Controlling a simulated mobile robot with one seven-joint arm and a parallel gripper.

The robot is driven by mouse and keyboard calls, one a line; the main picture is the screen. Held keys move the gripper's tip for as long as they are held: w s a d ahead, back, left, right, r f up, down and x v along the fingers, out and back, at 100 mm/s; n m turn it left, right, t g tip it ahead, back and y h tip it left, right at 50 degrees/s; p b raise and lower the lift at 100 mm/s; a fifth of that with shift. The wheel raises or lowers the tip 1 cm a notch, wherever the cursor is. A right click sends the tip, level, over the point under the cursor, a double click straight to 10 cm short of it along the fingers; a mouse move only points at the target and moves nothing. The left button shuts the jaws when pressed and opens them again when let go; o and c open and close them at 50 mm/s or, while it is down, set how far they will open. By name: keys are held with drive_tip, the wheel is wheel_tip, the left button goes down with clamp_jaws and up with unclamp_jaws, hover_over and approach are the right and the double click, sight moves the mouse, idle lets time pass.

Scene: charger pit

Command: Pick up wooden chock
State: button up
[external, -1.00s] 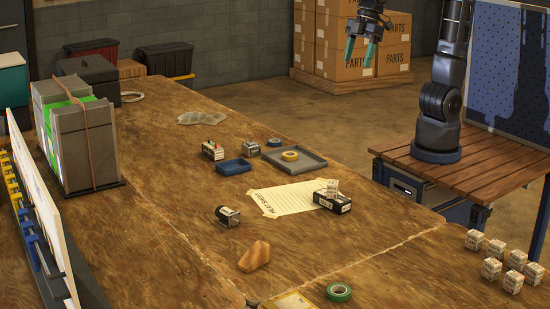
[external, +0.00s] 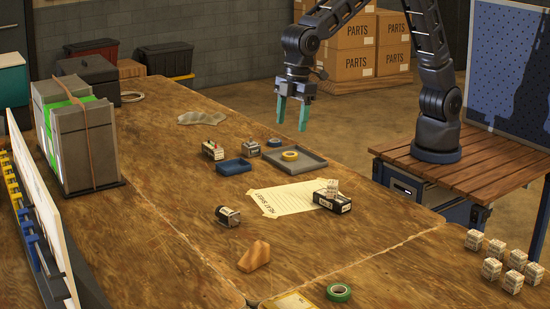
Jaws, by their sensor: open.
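The wooden chock (external: 255,257) is a small light-brown wedge on the near part of the wooden table, with its sloping top showing. It stands apart from the things around it. My gripper (external: 292,116) has two green fingers pointing down with a gap between them. It is open and empty, in the air in the upper middle of the external view, well above and behind the chock.
A small black motor-like part (external: 228,216) lies just behind the chock. A paper sheet (external: 285,199) and a black box (external: 332,201) lie further right. A green tape roll (external: 339,292) is at the front. A grey tray (external: 314,163) and blue tray (external: 233,167) sit behind.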

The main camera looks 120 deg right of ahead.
drive_tip(key=w+a+f, duration=0.3)
drive_tip(key=w+f, duration=0.6)
drive_tip(key=f, duration=0.3)
drive_tip(key=g, duration=0.1)
hover_over(256, 249)
drive_tip(key=shift+n, duration=0.4)
wheel_tip(256, 249, down, 12)
drive_tip(key=shift+r, duration=0.1)
drive_tip(key=shift+f, duration=5.6)
drive_tip(key=c, duration=1.1)
